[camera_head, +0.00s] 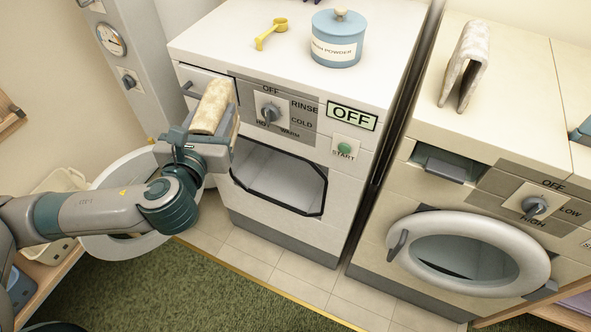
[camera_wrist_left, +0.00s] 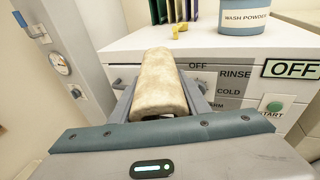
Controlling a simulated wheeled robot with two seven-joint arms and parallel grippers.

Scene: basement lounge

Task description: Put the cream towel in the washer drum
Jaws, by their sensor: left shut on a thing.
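The cream towel (camera_head: 212,103) is a folded, mottled cloth. My left gripper (camera_head: 207,130) is shut on it, in front of the upper left of the white washer (camera_head: 244,212). In the left wrist view the towel (camera_wrist_left: 160,82) stands up between the two fingers. The washer drum opening (camera_head: 280,182) is uncovered and lies to the right of and below the gripper. Its inside looks pale and empty where I can see it. The round washer door (camera_head: 112,246) hangs open to the left, partly behind my left arm. My right gripper is not in view.
A yellow scoop (camera_head: 270,34) and a blue wash powder tub (camera_head: 338,38) stand on the washer. The panel display (camera_head: 352,116) reads OFF. A second machine (camera_head: 375,240) at right has a round door, with a folded pale cloth (camera_head: 465,62) on top.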

